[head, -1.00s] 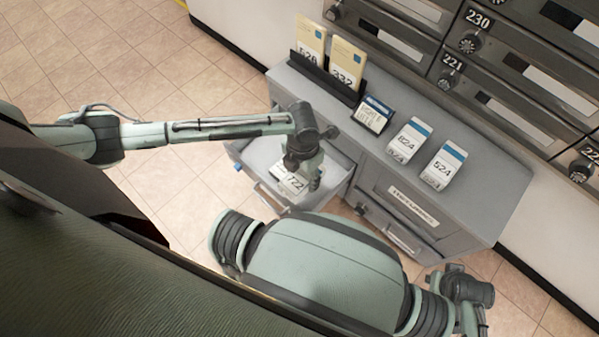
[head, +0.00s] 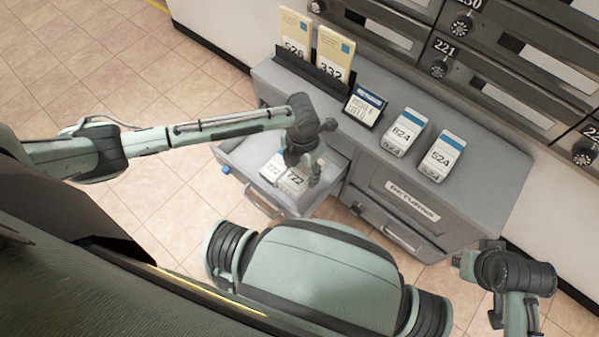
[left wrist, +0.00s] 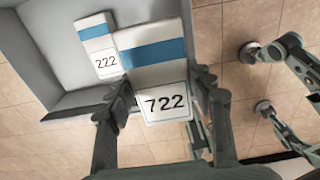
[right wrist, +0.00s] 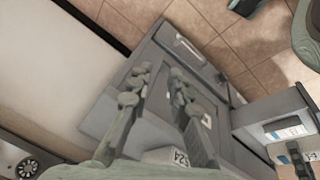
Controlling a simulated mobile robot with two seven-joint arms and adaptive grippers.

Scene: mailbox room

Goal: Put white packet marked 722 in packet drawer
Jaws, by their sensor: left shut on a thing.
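The white packet marked 722 (head: 293,180) has a blue band. My left gripper (head: 300,165) is shut on it, over the open drawer (head: 235,157). In the left wrist view the packet (left wrist: 152,60) sits between the two fingers (left wrist: 162,88), its label end toward me. Another white packet, marked 222 (head: 273,168), lies in the drawer beside it and also shows in the left wrist view (left wrist: 98,45). I cannot tell whether the held packet touches the drawer floor. My right gripper (right wrist: 162,72) is open and empty, off to the right of the cabinet.
A shut returns drawer (head: 400,220) is to the right.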

